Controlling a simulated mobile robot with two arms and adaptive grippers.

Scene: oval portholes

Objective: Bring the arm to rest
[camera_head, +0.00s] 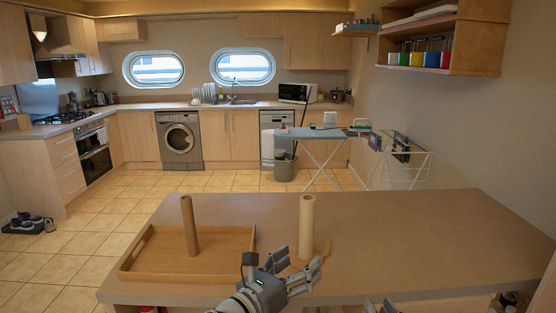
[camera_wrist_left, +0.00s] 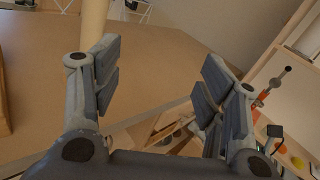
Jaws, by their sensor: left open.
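My left gripper (camera_head: 305,270) is low in the head view, over the near part of the brown counter (camera_head: 420,235). Its fingers are apart with nothing between them, as the left wrist view shows (camera_wrist_left: 160,78). A pale upright cylinder (camera_head: 306,225) stands on the counter just beyond the gripper, apart from the fingers; a pale post, likely the same cylinder, shows in the left wrist view (camera_wrist_left: 94,22). Grey tips at the bottom edge (camera_head: 380,307) look like part of my right gripper, mostly cut off.
A wooden tray (camera_head: 150,275) lies left of my left gripper, with a darker brown cylinder (camera_head: 189,225) upright at it. The counter's right side is clear. An ironing board (camera_head: 310,133) and drying rack (camera_head: 405,165) stand beyond. A wall shelf (camera_head: 475,45) is at upper right.

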